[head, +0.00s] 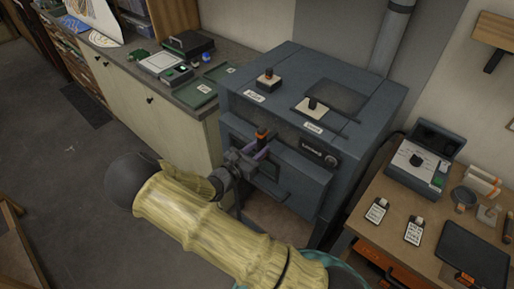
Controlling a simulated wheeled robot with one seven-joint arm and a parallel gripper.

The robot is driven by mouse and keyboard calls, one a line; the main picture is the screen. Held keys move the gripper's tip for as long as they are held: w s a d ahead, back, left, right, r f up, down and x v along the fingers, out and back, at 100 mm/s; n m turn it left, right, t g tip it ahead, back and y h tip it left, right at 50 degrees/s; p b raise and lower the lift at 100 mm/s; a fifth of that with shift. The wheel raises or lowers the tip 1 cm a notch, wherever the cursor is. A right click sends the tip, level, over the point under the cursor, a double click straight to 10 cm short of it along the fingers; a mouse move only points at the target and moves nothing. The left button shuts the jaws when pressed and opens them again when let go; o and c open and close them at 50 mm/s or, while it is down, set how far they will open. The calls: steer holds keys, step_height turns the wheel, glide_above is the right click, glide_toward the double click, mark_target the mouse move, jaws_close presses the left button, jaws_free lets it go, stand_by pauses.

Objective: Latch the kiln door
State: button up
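The kiln (300,120) is a dark blue-grey box standing in the middle of the head view. Its front door (300,182) appears flush or nearly flush with the body; I cannot tell whether it is fully closed. An upright dark handle with an orange band (262,134), perhaps the latch, stands at the front's upper left. My arm, in a pale yellow sleeve, reaches up from below. My gripper (256,155) is at the kiln front, right at the handle's lower part. Whether its fingers touch or grip the handle is too small to tell. The gripper hides part of the door's left side.
A counter (222,69) with boxes and trays stands left of the kiln. A wooden table (372,238) with a grey device (418,160), labelled cards and a dark tray (470,255) stands close on the right. The floor at left is clear.

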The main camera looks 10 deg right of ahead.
steer(key=shift+o, duration=0.8)
steer(key=shift+r, duration=0.1)
steer(key=b+v, duration=0.5)
steer(key=v, duration=1.2)
steer(key=shift+a, duration=0.2)
steer(key=shift+s, duration=0.1)
